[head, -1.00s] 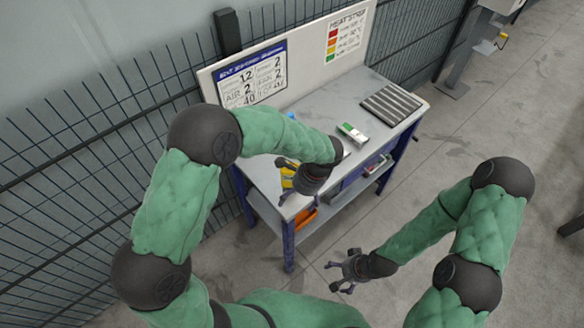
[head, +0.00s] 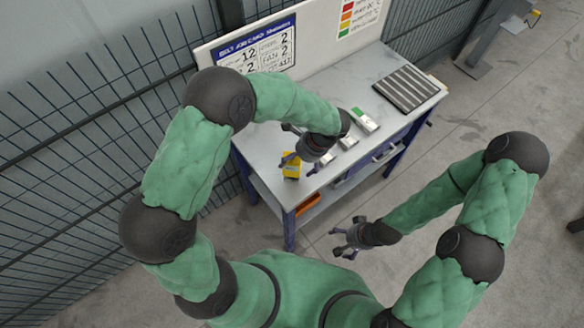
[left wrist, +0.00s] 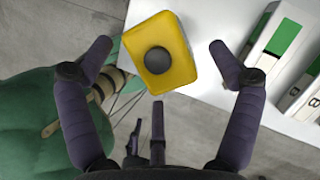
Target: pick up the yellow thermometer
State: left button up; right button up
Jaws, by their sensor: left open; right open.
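The yellow thermometer (head: 291,166) lies near the front left edge of the table. In the left wrist view the thermometer (left wrist: 180,72) is a yellow block with a round black part on its face, slightly turned. My left gripper (head: 300,163) is over that edge of the table, open and empty. In the left wrist view its fingertips (left wrist: 160,50) show on either side of the thermometer, with a gap at each side; how far above it they are, I cannot tell. My right gripper (head: 350,237) is open and empty, away from the table at its front.
White and green devices (head: 364,120) lie right of the thermometer; one also shows in the left wrist view (left wrist: 284,42). A dark ribbed mat (head: 405,88) lies at the table's right end. An orange thing (head: 307,203) is on the lower shelf. A board stands behind the table.

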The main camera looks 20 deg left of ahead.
aim_at(291, 168)
pick_arm(q)
jog(key=x, duration=0.5)
jog(key=shift+b, duration=0.3)
jog(key=shift+r, duration=0.1)
jog(key=c, duration=1.3)
